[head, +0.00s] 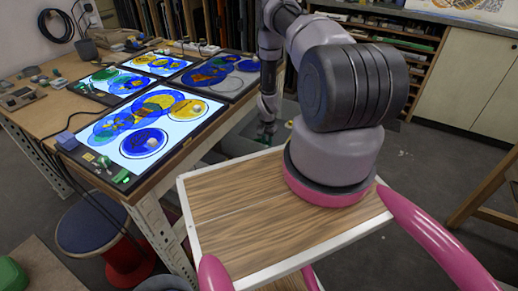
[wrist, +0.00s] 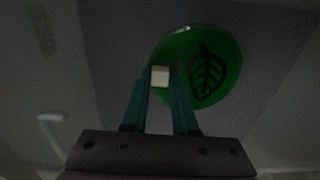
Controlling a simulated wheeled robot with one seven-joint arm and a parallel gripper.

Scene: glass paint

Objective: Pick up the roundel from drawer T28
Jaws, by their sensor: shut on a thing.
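The roundel (wrist: 218,52) is a green glass disc with a dark leaf painted on it, seen in the wrist view. A small pale knob shows on its left part. My gripper (wrist: 160,76) is shut on this knob, with one teal finger at each side. A grey surface lies behind the disc; I cannot tell whether the disc touches it. In the head view my arm reaches down beside the bench into a grey open drawer (head: 235,146). The roundel is hidden there, and no drawer label is readable.
The bench (head: 50,113) at left bears lit panels (head: 120,163) with several blue and yellow glass discs. My wooden-topped base fills the front. A blue-topped stool (head: 85,228) stands below the bench. Shelves and a pale cabinet (head: 470,85) line the back.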

